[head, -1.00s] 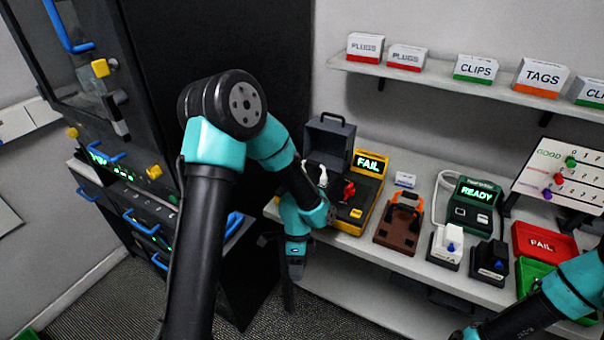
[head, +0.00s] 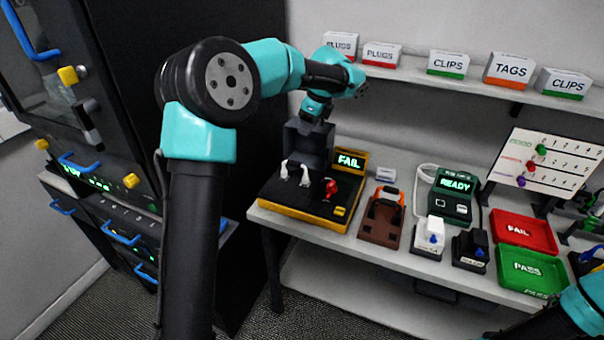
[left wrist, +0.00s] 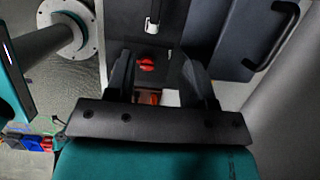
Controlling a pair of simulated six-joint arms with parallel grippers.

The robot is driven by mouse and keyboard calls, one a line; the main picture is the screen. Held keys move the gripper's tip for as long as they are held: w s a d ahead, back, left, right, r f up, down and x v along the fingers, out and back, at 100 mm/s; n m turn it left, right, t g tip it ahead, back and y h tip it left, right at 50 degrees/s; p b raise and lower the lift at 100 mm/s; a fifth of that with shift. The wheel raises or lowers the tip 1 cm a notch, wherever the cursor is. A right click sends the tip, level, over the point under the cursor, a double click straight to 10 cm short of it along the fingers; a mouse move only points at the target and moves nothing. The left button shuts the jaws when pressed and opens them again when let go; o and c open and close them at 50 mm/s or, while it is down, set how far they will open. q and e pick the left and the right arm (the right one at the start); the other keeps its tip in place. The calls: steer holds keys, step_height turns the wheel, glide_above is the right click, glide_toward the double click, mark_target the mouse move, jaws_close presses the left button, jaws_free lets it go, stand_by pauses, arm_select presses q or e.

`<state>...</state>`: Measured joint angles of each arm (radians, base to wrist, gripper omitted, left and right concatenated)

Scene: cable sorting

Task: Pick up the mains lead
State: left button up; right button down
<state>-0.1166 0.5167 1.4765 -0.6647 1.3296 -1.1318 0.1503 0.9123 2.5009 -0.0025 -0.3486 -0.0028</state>
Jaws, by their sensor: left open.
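I cannot tell for certain which thing is the mains lead. A white cable (head: 424,174) loops at the left of the green tester (head: 452,197) reading READY. Two white upright pieces (head: 294,172) stand on the yellow-and-black tester (head: 310,198) reading FAIL, next to its red knob (head: 331,188). My right gripper is out of view.
A brown case with an orange handle (head: 384,215), a white block (head: 430,238) and a black block (head: 470,247) stand on the bench. Red FAIL (head: 541,246) and green PASS (head: 517,283) trays are at the right. A shelf with boxes (head: 446,64) hangs above.

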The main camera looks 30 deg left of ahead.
mark_target(295, 162)
arm_select(q)
steer(key=shift+f, duration=0.1)
steer(key=x, duration=1.2)
steer(key=shift+s, duration=0.15)
steer(key=shift+a+f, duration=0.1)
steer(key=shift+s+x, duration=0.15)
steer(key=shift+x, duration=1.1)
steer(key=shift+s+x, duration=0.1)
steer(key=shift+x, duration=1.2)
jaws_close()
